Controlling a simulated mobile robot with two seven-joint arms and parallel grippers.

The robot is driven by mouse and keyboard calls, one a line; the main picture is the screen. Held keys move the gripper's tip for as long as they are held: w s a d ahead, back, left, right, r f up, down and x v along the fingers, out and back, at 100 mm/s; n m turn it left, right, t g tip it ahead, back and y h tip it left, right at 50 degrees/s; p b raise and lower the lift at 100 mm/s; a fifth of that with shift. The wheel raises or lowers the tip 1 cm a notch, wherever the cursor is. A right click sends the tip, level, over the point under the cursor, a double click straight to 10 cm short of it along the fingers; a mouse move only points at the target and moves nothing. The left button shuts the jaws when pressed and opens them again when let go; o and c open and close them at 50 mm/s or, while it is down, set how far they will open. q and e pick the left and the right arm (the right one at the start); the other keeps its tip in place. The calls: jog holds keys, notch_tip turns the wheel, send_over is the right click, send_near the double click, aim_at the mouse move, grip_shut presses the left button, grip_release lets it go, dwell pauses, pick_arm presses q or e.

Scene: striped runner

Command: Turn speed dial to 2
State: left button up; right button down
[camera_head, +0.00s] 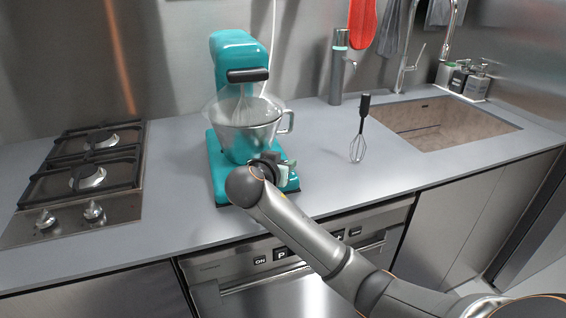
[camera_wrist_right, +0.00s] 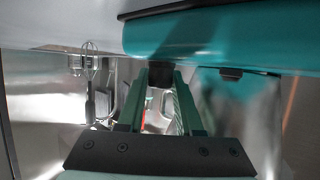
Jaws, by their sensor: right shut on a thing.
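A teal stand mixer (camera_head: 238,55) stands on the counter with a clear bowl (camera_head: 246,125) and a whisk under its head. My right gripper (camera_head: 287,172) is at the front right of the mixer's base (camera_head: 222,182). In the right wrist view the mixer's teal body (camera_wrist_right: 210,40) fills the upper right. There the fingers of my right gripper (camera_wrist_right: 160,88) are closed on a small dark dial (camera_wrist_right: 160,73) at the mixer's edge. No numbers or pointer on the dial can be read. My left gripper is in neither view.
A gas hob (camera_head: 90,175) is at the left. A hand whisk (camera_head: 360,130) stands on the counter right of the mixer. A sink (camera_head: 435,125) with a tap (camera_head: 405,70) is at the right. A dishwasher front (camera_head: 290,265) lies below the counter edge.

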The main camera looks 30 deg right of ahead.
jog(key=shift+f, duration=0.15)
jog(key=c, duration=1)
grip_release()
jog(key=o, duration=0.4)
jog(key=shift+o, duration=0.2)
jog(key=shift+s+a+r, duration=0.15)
jog(key=shift+a+r, duration=0.05)
jog(key=shift+r, duration=0.05)
jog(key=v, duration=1.2)
jog(key=shift+p, duration=0.35)
